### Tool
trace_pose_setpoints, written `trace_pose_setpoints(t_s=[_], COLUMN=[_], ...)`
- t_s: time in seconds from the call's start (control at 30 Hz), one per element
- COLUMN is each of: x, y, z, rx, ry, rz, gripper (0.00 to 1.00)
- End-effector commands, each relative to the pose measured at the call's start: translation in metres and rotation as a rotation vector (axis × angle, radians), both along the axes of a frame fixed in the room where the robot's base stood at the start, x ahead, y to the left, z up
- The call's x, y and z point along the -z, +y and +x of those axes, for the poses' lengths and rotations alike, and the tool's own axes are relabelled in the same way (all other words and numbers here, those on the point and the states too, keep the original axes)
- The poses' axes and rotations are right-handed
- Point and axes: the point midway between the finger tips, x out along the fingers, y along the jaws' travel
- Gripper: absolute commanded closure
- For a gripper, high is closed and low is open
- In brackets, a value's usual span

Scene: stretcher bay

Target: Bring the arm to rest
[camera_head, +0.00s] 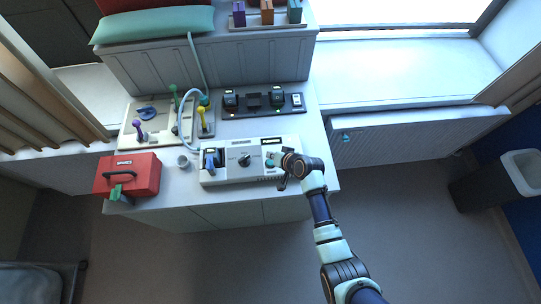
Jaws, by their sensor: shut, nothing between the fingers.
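My arm (328,234) comes in from the lower right and reaches to the right end of the cabinet top.
Behind are a pale tray (177,136) and a dark charger rack (262,108). A teal cushion (155,26) lies on the raised back. Floor (420,240) at right is clear; a bin (490,190) stands far right.

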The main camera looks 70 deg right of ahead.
Motion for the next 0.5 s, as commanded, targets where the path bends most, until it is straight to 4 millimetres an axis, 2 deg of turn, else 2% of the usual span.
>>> trace_pose_setpoints(t_s=[0.03,0.2,0.5], x=[-0.01,-0.024,-0.022], y=[0.0,0.0,0.0], z=[0.0,0.0,0.0], rx=[0.0,0.0,0.0], ry=[0.0,0.0,0.0], rz=[0.0,0.0,0.0], gripper=[1.0,1.0,1.0])
